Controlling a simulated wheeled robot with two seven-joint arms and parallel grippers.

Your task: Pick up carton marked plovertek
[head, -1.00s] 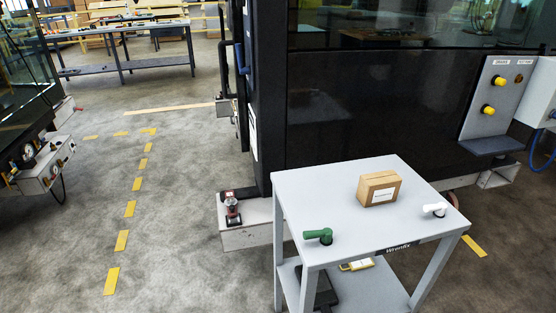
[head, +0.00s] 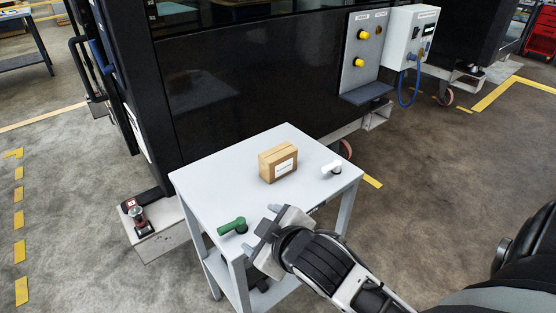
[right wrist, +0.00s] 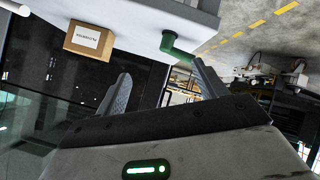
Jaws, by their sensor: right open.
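The carton (head: 278,164) is a small brown box with a white label, standing on the top of the grey trolley (head: 222,176). In the right wrist view the carton (right wrist: 89,39) shows its label, which seems to read plovertek. My right gripper (head: 259,219) is at the near edge of the trolley top, nearer to me than the carton and apart from it. Its two fingers (right wrist: 160,85) are spread with nothing between them. My left gripper is in neither view.
A white-handled part (head: 332,167) stands right of the carton. A dark cab wall (head: 240,90) rises behind the trolley, with a yellow-button panel (head: 361,55).

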